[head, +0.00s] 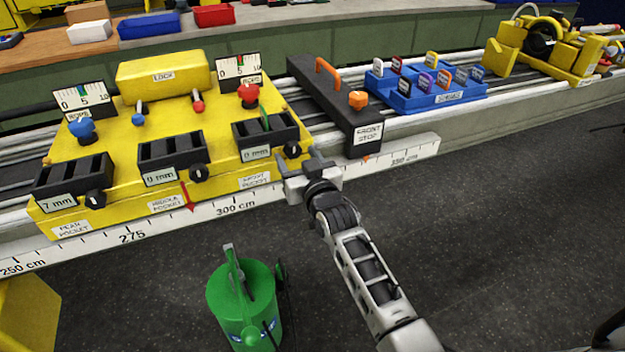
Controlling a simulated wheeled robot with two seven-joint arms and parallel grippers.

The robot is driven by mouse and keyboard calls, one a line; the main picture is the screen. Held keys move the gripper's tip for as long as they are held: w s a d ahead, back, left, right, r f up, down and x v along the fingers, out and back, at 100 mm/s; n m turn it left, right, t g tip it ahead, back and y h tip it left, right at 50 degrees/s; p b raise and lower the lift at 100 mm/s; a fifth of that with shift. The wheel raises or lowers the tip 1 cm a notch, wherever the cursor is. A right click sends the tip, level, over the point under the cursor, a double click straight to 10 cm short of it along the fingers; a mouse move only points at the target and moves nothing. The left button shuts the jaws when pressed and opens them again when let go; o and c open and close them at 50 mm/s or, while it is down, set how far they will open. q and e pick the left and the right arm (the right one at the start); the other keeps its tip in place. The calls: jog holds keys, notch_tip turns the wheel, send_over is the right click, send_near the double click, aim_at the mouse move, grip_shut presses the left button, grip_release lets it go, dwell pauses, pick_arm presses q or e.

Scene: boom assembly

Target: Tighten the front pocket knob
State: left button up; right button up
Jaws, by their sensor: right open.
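The front pocket knob (292,149) is a small black round knob at the right end of the front pocket (266,130), on the near face of the yellow carriage (120,120). The pocket's display reads 0 mm and a thin green piece (264,118) stands in it. My right gripper (298,161) is open and empty, its fingertips just in front of and below the knob. I cannot tell whether they touch it. The white "FRONT POCKET" label (255,180) is left of the gripper. My left gripper is out of view.
The middle pocket knob (199,173) and rear pocket knob (95,199) are to the left. A dark front stop (362,140) stands close on the right, with a blue rack (425,95) of tags beyond. The floor at right is clear.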

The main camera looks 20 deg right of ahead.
jog(key=s, duration=1.5)
jog(key=shift+d+b, duration=0.25)
jog(key=shift+b, duration=0.15)
jog(key=shift+f, duration=0.1)
jog(key=s+a+f+n+g+y, duration=0.2)
jog(key=s+f+g, duration=0.6)
jog(key=s+f, duration=0.9)
jog(key=shift+a+f, duration=0.4)
jog(key=shift+a, duration=0.45)
jog(key=shift+w, duration=0.1)
